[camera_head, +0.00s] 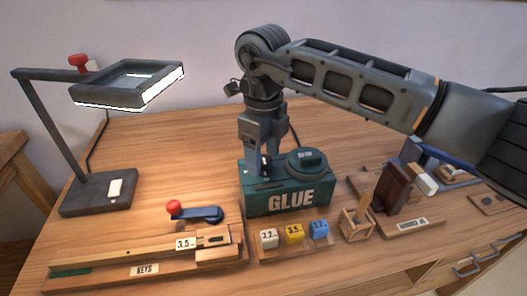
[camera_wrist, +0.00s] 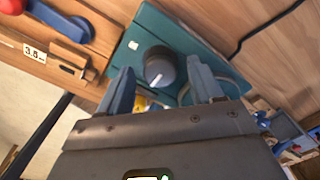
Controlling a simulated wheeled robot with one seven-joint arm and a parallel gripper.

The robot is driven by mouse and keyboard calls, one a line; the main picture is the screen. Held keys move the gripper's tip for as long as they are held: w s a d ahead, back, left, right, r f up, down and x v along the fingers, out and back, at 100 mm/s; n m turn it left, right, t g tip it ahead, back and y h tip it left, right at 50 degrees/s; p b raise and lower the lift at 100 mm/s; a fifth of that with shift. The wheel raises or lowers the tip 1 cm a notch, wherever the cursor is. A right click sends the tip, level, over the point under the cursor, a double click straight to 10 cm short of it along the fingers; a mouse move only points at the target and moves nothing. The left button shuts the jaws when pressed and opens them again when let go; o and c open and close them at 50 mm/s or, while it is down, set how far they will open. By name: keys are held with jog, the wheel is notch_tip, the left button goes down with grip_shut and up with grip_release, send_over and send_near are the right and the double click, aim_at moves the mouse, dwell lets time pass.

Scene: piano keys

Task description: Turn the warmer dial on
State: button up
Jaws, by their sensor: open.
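The warmer is a green box marked GLUE (camera_head: 291,200) on the table, with a round dark lid (camera_head: 307,160) on its top right. The wrist view shows the green top (camera_wrist: 150,22) and a dark grey round dial (camera_wrist: 158,62) with a white pointer mark. My gripper (camera_head: 262,165) points down over the left part of the box. In the wrist view my gripper (camera_wrist: 160,67) is open, with one blue-grey finger on each side of the dial. I cannot tell whether the fingers touch it. In the head view the gripper hides most of the dial.
A red-knobbed blue lever (camera_head: 205,214) and a wooden KEYS rail (camera_head: 145,268) lie front left. Numbered blocks (camera_head: 294,233) stand before the warmer. A wooden holder (camera_head: 356,224) and dark brown block (camera_head: 392,188) stand right. A lamp (camera_head: 100,190) is at left; the table behind is clear.

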jog(key=shift+c, duration=0.5)
jog(key=c, duration=1)
jog(key=shift+o, duration=0.2)
jog(key=shift+r, duration=0.1)
jog(key=m+p, duration=0.1)
jog(key=m, duration=0.2)
jog(key=shift+r+m+p, duration=0.1)
jog(key=shift+m+p, duration=0.3)
jog(key=m+p, duration=0.2)
jog(key=m, duration=0.3)
jog(key=m+p, duration=0.2)
jog(key=m, duration=0.3)
jog(key=shift+w+p, duration=0.1)
jog(key=shift+p, duration=0.3)
jog(key=shift+m+p, duration=1.2)
jog(key=shift+m, duration=0.9)
